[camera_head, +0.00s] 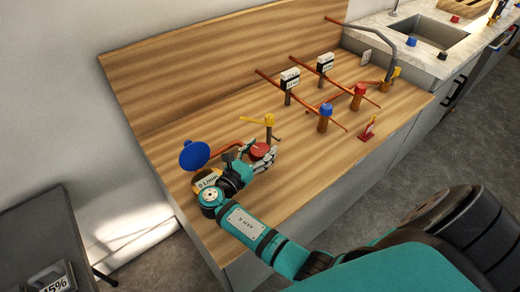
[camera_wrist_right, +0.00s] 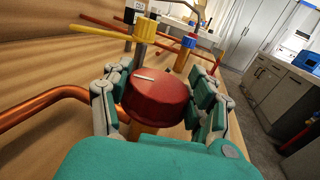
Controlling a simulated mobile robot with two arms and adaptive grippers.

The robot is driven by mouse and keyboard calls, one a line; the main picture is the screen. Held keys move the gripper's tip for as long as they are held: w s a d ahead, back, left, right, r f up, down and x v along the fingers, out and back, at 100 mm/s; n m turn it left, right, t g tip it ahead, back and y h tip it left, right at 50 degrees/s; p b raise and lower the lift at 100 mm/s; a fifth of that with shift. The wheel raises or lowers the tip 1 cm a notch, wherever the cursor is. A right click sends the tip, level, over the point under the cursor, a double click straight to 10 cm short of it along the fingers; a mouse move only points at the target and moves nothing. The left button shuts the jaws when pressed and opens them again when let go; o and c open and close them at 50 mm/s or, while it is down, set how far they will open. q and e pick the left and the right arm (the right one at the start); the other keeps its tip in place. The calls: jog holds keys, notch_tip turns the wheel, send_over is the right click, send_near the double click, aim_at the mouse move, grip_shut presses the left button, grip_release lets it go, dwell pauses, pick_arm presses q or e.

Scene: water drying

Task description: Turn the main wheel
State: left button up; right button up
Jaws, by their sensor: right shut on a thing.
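The main wheel seems to be the red round knob (camera_head: 259,150) on the copper pipework of the wooden bench. It fills the middle of the right wrist view (camera_wrist_right: 157,97), with a white mark on its top and a copper-coloured body below it. My right gripper (camera_head: 264,157) is at the knob, its two fingers on either side of it; in the right wrist view the fingers (camera_wrist_right: 160,100) close around its sides. My left gripper is not in view.
A yellow valve (camera_head: 269,120) stands just behind the knob, and a blue disc (camera_head: 194,155) stands to its left. Blue (camera_head: 325,110) and red (camera_head: 360,90) knobs stand farther right. A small red stand (camera_head: 369,128) is near the bench's front edge. A sink (camera_head: 428,38) is at the back right.

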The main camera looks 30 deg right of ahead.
aim_at(254, 157)
jog(key=o, duration=1.2)
jog(key=shift+c, duration=0.2)
jog(key=v, duration=0.7)
jog(key=shift+a, duration=0.2)
